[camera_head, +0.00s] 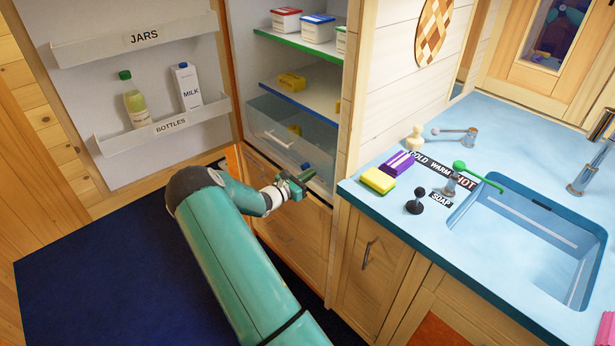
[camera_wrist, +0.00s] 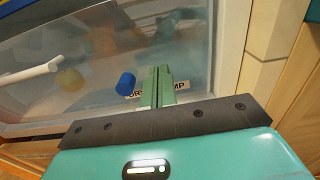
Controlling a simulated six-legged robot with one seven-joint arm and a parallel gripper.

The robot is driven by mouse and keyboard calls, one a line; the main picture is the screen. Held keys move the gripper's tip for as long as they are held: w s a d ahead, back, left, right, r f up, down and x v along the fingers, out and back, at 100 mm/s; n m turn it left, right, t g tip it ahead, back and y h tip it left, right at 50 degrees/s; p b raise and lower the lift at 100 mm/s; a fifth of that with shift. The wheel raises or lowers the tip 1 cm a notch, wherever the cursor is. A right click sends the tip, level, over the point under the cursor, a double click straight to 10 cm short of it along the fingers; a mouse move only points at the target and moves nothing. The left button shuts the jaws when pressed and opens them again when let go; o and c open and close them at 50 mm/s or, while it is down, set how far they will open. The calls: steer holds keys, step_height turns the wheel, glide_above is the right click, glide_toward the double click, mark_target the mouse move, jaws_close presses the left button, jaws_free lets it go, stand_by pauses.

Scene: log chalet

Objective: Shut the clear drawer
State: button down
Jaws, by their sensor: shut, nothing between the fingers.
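The clear drawer (camera_head: 262,126) is at the bottom of the open fridge, below the blue-edged shelf. Its see-through front carries a white bar handle, and it appears to stand out a little from the fridge. My gripper (camera_head: 308,173) is at the lower right of the drawer front. In the wrist view the shut, empty fingers (camera_wrist: 158,84) point at the clear front (camera_wrist: 105,50), right of the handle (camera_wrist: 32,74). They partly cover a label. Whether they touch the front I cannot tell. A blue object (camera_wrist: 125,84) and a yellowish one (camera_wrist: 70,81) show through the front.
The open fridge door (camera_head: 80,85) at left holds a bottle (camera_head: 137,102) and a milk carton (camera_head: 187,88). A wooden side panel and the blue counter (camera_head: 358,192) with a sink stand close on the right. Dark blue floor (camera_head: 100,270) lies clear at lower left.

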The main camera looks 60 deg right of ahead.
steer(key=x, duration=1.1)
steer(key=shift+s+d+r, duration=0.1)
steer(key=shift+s+d, duration=0.15)
steer(key=shift+s+d+r, duration=0.1)
steer(key=shift+d+r, duration=0.05)
steer(key=shift+d, duration=0.1)
steer(key=shift+s+d+r, duration=0.1)
steer(key=shift+w+a+f, duration=0.2)
steer(key=shift+w+a, duration=0.1)
steer(key=shift+a, duration=0.15)
steer(key=v, duration=1.3)
steer(key=shift+a, duration=0.4)
